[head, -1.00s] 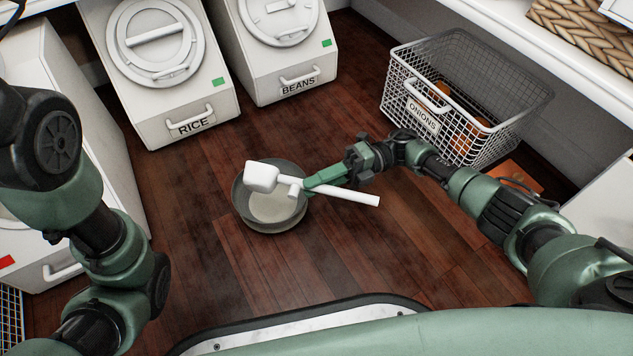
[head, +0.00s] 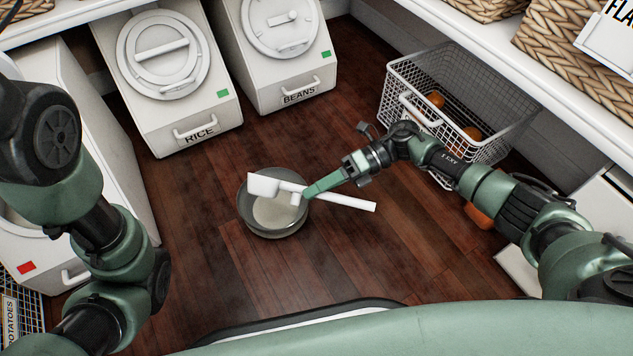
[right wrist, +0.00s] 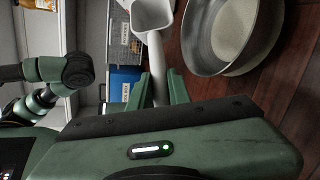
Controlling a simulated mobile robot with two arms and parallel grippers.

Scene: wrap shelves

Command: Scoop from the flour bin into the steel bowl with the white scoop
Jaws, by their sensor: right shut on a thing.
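The white scoop (head: 263,185) is held by its handle in my right gripper (head: 308,192), above the steel bowl (head: 246,213). The scoop's head overlaps the bowl in the head view; I cannot tell whether it holds flour. The bowl stands on the wooden floor, with pale contents at its bottom. In the right wrist view the scoop (right wrist: 158,70) runs between the fingers, beside the bowl (right wrist: 205,45). A white bin with a red tag (head: 26,268) at left, largely behind my left arm, may be the flour bin; its label is hidden. My left gripper is out of view.
Closed bins marked RICE (head: 195,132) and BEANS (head: 299,92) stand at the back. A wire basket (head: 408,105) with orange items is at back right, under a white shelf (head: 480,42). The floor between bowl and bins is clear.

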